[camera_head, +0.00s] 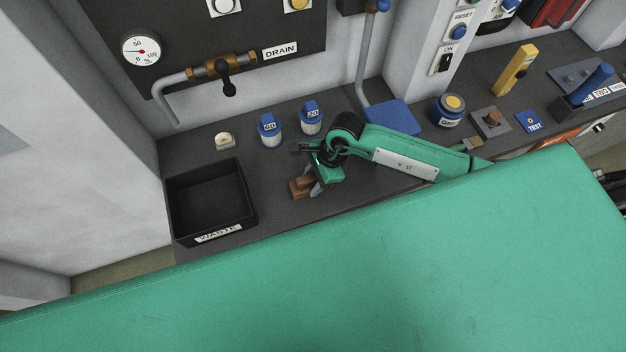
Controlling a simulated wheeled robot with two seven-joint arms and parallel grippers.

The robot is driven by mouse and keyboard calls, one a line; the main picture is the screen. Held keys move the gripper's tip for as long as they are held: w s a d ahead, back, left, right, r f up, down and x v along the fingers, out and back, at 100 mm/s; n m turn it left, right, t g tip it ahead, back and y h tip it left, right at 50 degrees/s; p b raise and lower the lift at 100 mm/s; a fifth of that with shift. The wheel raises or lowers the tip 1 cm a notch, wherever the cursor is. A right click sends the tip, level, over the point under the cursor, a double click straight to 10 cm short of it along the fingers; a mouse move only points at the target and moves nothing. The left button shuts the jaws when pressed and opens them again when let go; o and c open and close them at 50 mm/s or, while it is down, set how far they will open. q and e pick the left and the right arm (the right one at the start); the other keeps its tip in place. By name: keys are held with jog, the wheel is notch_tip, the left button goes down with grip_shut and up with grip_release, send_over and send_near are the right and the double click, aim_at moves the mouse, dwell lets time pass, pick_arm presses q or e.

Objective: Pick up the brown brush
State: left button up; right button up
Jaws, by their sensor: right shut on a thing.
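The brown brush (299,187) is on or just above the dark bench, right of the black waste bin. My right gripper (314,188) reaches in from the right and is shut on the brush. The gripper and wrist hide part of the brush, and I cannot tell whether it touches the bench. My left gripper is not in view.
The black bin labelled WASTE (212,235) stands to the left. Two blue-capped containers, labelled 60 (269,131) and 20 (311,119), stand behind. A grey pipe (366,60) meets a blue block (392,117). My green body covers the foreground.

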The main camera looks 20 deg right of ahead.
aim_at(313, 175)
jog(key=shift+r, duration=0.1)
notch_tip(313, 175, up, 20)
jog(key=b, duration=0.5)
jog(key=shift+b, duration=0.4)
jog(key=o, duration=0.3)
jog(key=shift+c, duration=0.5)
